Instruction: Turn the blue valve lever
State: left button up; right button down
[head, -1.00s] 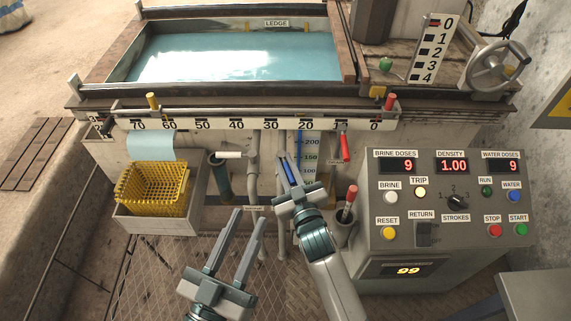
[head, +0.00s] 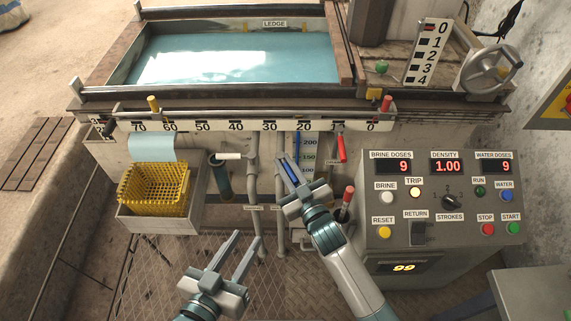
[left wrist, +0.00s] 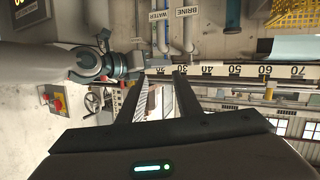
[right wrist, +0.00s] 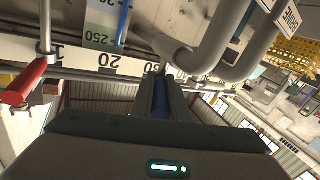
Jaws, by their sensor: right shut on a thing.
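The blue valve lever (head: 294,172) shows as a narrow blue strip between the fingers of my right gripper (head: 287,168), under the front rail. My right gripper is shut on it, and the fingers hide most of it. In the right wrist view a bit of blue lever (right wrist: 160,98) shows between the close fingers (right wrist: 161,80). My left gripper (head: 246,238) is open and empty, low and to the left of the right one. It also shows open in the left wrist view (left wrist: 160,82).
A white-handled lever (head: 230,156) is left of my right gripper, and a red handle (head: 341,149) hangs to its right. A red-topped stick (head: 348,194) stands near my right wrist. The control panel (head: 380,260) is at right, a yellow basket (head: 153,188) at left.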

jog(key=c, duration=1.7)
grip_release()
jog(key=shift+c, duration=0.2)
